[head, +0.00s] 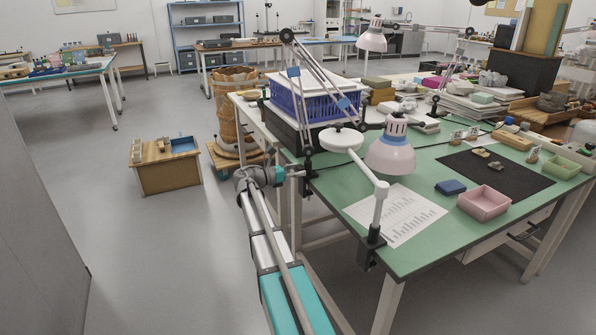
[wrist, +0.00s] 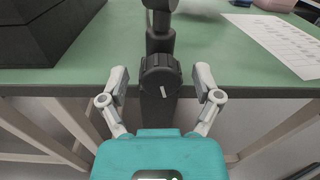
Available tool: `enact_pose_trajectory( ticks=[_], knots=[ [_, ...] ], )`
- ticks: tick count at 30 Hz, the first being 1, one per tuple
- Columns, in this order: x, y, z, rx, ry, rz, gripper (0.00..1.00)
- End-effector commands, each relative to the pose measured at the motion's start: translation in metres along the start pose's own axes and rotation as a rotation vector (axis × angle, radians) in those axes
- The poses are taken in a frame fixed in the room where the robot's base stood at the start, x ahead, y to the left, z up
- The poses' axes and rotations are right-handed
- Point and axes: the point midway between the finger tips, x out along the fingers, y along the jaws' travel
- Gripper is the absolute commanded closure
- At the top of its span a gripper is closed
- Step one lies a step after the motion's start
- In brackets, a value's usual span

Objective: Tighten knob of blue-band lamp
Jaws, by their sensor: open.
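The blue-band lamp (head: 344,104) has a jointed metal arm with blue bands and a pale pink shade (head: 390,155) over the green table. Its black clamp (head: 307,164) grips the table's left edge.
A second, white lamp (head: 381,192) is clamped at the table's near corner. A black box (wrist: 40,35) stands left of the clamp on the tabletop (wrist: 90,75). A printed sheet (head: 396,214) lies to the right. Table legs flank the space below the edge.

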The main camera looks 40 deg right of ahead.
Motion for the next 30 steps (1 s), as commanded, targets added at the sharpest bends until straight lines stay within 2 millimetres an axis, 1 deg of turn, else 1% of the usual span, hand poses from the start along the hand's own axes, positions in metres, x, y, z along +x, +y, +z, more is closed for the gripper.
enact_pose_trajectory(
  ticks=[9,10,14,15,17,18,20,21,23,30],
  knots=[
    [0.0015,0.0000,0.0000,0.000,0.000,0.000,0.18],
    [0.0015,0.0000,0.0000,0.000,0.000,0.000,0.20],
    [0.0014,0.0000,0.0000,0.000,0.000,0.000,0.44],
    [0.0013,0.0000,0.0000,0.000,0.000,0.000,0.51],
    [0.0013,0.0000,0.0000,0.000,0.000,0.000,0.63],
    [0.0012,0.0000,0.0000,0.000,0.000,0.000,0.70],
    [0.0012,0.0000,0.0000,0.000,0.000,0.000,0.81],
    [0.0012,0.0000,0.0000,0.000,0.000,0.000,0.89],
    [0.0012,0.0000,0.0000,0.000,0.000,0.000,1.00],
    [0.0012,0.0002,0.0002,0.036,0.001,0.001,1.00]
  ],
)
